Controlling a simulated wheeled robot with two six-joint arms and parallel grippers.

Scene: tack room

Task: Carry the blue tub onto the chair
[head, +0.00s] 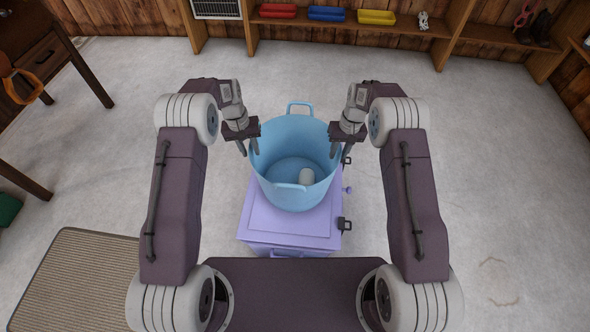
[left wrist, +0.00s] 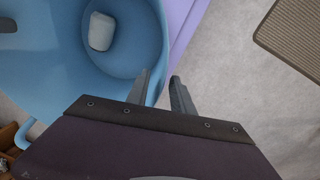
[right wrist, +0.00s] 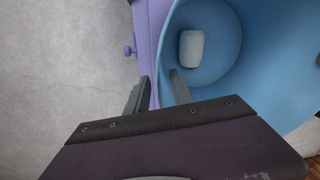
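The blue tub (head: 290,195) stands upright on a lilac cabinet (head: 262,222), with handles at its far and near sides. A small whitish rounded item (head: 306,175) lies inside it, also seen in the left wrist view (left wrist: 102,31) and right wrist view (right wrist: 192,48). My left gripper (head: 248,148) is open at the tub's left rim, one finger inside and one outside the wall. My right gripper (head: 341,149) is open at the right rim, likewise straddling the wall. Gaps show between fingers and wall. I cannot make out a chair for certain.
A wooden desk (head: 42,55) stands at the upper left, with another wooden piece (head: 22,180) below it. A striped mat (head: 80,275) lies at the lower left. Wooden shelving (head: 350,27) with coloured trays lines the back wall. Grey floor at the right is clear.

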